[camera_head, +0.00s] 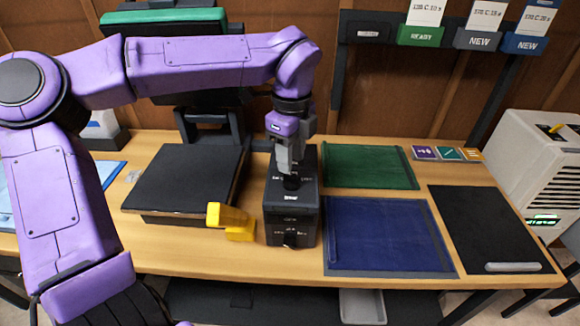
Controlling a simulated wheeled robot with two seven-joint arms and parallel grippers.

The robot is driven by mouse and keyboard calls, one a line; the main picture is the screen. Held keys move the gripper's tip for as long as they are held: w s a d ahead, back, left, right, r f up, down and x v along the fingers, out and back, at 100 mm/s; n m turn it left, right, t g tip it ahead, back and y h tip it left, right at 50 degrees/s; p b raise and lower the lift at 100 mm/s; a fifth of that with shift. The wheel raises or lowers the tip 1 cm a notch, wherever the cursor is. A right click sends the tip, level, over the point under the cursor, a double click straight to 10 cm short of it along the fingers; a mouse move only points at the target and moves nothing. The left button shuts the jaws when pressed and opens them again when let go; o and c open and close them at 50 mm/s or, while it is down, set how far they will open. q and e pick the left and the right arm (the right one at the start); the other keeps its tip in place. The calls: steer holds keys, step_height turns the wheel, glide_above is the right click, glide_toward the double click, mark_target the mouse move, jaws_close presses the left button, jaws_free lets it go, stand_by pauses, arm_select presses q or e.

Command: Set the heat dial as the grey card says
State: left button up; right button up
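The grey card holder (479,39), marked NEW, hangs on the rack at the back right, with a white card (485,14) above it. The card seems to give a temperature and a time, too small to read surely. A dark control box (291,222) stands mid-table with small white markings. A round black knob (291,183), apparently the heat dial, is on its top. My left gripper (290,172) points down right over the knob, at or touching it. Its fingers hide part of the box top, and their gap is unclear. My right gripper is out of view.
A green READY holder (420,36) and a blue NEW holder (524,45) flank the grey one. A black press plate (185,178) and a yellow handle (230,220) are left of the box. Green (368,166) and blue (388,233) mats lie right.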

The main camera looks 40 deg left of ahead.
mark_target(292, 180)
arm_select(q)
steer(key=f, duration=0.3)
steer(key=shift+w+a+f, duration=0.1)
steer(key=shift+a, duration=0.15)
steer(key=shift+d+f, duration=0.1)
steer(key=shift+f, duration=0.4)
jaws_close()
